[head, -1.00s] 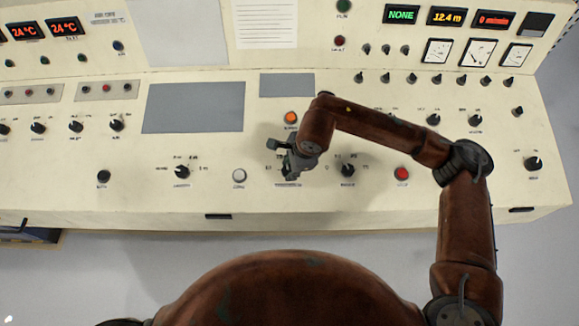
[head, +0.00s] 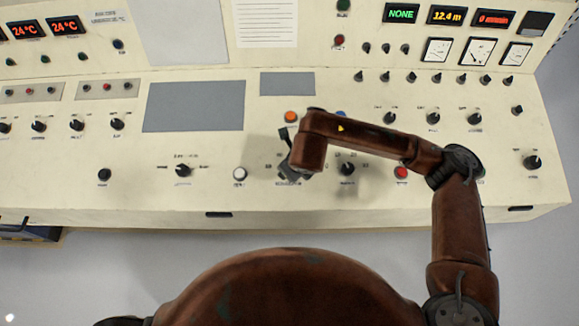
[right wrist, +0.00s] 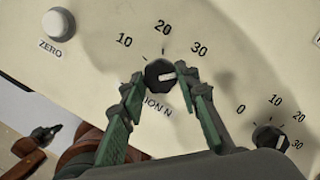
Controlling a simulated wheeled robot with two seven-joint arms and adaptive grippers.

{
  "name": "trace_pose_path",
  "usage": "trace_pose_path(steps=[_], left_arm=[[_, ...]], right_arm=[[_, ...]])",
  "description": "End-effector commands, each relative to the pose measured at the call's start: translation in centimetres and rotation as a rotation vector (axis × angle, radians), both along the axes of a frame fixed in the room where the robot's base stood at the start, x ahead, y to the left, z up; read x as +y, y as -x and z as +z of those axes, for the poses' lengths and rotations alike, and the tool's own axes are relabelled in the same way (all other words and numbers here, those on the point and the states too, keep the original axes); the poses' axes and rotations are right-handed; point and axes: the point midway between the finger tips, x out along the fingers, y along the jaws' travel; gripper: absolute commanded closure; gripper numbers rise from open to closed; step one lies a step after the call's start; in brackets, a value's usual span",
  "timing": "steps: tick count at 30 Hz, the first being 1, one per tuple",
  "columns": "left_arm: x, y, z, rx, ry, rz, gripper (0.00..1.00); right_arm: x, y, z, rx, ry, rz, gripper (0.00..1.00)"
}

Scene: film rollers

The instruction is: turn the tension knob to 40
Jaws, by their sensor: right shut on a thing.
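The tension knob (right wrist: 161,74) is black with a white pointer line, on the cream panel, with lettering ending "ION N" below it. Its scale shows 10, 20 and 30 in the right wrist view. The pointer faces right, past the 30 mark, toward the right-hand finger; any mark there is hidden. My right gripper (right wrist: 161,76) is shut on the knob, one finger on each side. In the head view my right gripper (head: 289,166) is over the panel and hides the knob. My left gripper is not in view.
A second black knob (right wrist: 270,136) with its own scale is close on the right; it also shows in the head view (head: 347,169). A white ZERO button (right wrist: 58,24) is on the left. An orange button (head: 291,117) is above, and a red button (head: 401,172) farther right.

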Motion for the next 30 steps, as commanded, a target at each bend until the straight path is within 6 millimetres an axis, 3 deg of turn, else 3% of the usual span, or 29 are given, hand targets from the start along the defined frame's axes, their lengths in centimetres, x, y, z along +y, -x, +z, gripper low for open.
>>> trace_pose_path(steps=[15,30], left_arm=[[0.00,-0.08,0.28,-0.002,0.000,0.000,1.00],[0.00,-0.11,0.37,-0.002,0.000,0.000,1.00]], right_arm=[[0.27,0.13,0.05,0.000,-0.095,-0.396,0.95],[0.28,0.09,0.03,0.000,-0.124,-0.522,0.95]])
